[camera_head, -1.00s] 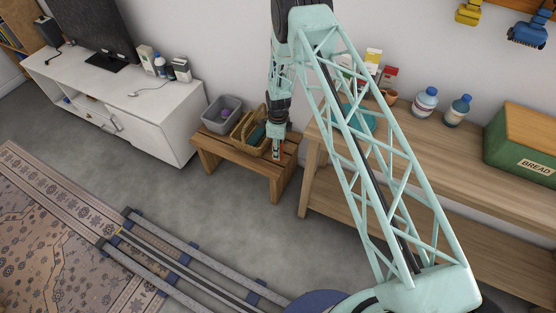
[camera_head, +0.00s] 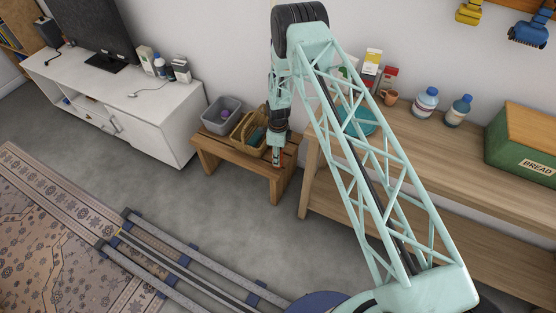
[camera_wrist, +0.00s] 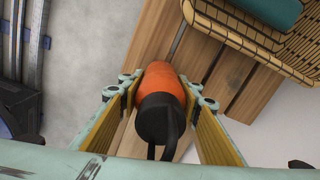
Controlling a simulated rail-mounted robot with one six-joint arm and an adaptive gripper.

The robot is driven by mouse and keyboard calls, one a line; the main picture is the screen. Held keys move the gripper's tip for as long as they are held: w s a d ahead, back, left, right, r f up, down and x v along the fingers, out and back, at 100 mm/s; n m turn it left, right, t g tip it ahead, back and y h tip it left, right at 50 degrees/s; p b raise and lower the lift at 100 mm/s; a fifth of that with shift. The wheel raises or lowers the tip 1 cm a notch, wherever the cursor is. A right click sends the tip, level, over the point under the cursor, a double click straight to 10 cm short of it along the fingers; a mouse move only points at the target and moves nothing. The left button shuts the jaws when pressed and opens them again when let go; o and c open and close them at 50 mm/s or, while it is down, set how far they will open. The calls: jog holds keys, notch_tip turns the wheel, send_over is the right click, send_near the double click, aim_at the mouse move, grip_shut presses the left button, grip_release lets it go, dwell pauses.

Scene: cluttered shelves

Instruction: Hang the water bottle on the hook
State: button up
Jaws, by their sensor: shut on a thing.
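The water bottle (camera_wrist: 161,83) is orange with a black cap and a dark strap or loop. In the wrist view it stands between the two fingers of my gripper (camera_wrist: 163,97), which is shut on it. In the head view my gripper (camera_head: 277,152) points down at the front right of the low wooden bench (camera_head: 215,149), and only a little of the bottle shows. Whether the bottle touches the bench is unclear. No hook can be made out in either view.
A wicker basket (camera_head: 237,140) and a grey bin (camera_head: 213,118) share the bench. A wooden table (camera_head: 490,190) stands to the right with bottles (camera_head: 425,102) and a green bread box (camera_head: 518,158). A white TV cabinet (camera_head: 165,125) is at left. Yellow (camera_head: 468,12) and blue (camera_head: 530,33) items are on the wall.

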jog(key=shift+f, duration=0.8)
jog(key=shift+f+b, duration=0.25)
jog(key=shift+b, duration=0.15)
jog(key=o, duration=0.9)
jog(key=shift+o, duration=0.2)
jog(key=shift+r+p, duration=0.1)
jog(key=shift+p, duration=0.4)
jog(key=shift+r, duration=0.25)
jog(key=shift+s+r+p, duration=0.15)
jog(key=shift+r+p, duration=0.3)
jog(key=shift+r, duration=2.85)
jog(key=shift+s+r+p, duration=0.1)
jog(key=shift+r+p, duration=0.3)
jog(key=shift+r, duration=2.9)
